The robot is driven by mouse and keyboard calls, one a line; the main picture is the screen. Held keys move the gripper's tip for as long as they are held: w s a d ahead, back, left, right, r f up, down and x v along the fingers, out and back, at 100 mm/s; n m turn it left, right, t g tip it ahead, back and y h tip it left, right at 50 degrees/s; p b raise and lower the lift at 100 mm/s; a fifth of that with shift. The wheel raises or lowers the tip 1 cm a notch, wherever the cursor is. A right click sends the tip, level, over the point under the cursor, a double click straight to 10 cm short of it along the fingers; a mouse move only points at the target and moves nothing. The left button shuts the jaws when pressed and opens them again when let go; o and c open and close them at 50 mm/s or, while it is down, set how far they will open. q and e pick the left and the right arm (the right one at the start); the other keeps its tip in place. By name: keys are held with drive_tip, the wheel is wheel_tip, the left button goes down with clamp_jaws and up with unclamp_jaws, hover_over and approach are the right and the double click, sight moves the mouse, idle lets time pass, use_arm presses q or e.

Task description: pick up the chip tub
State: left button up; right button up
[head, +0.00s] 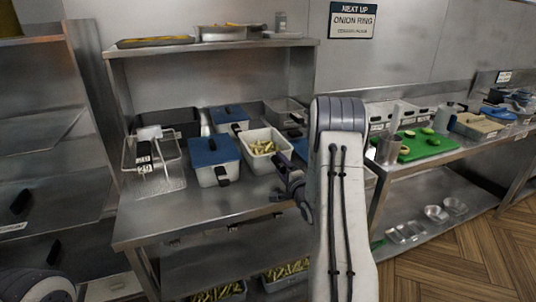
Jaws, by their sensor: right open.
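An open white tub of chips (264,158) stands on the steel counter (185,220), right of a blue-lidded tub. Yellow-green chips show inside it. My right arm reaches in from the bottom. Its dark gripper (290,184) is open, just in front of and to the right of the chip tub. Nothing shows between its fingers, and I cannot tell whether it touches the tub. The arm hides the counter's right part. My left gripper is out of view.
Blue-lidded tubs (210,152) and a wire fry basket (153,152) stand left of the chip tub. An overhead shelf (215,45) spans the counter. More chip containers (287,272) sit below. A green board (425,145) lies on the right counter.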

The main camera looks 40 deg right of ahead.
drive_tip(key=shift+w+d, duration=0.1)
drive_tip(key=shift+w, duration=0.25)
clamp_jaws()
idle(1.2)
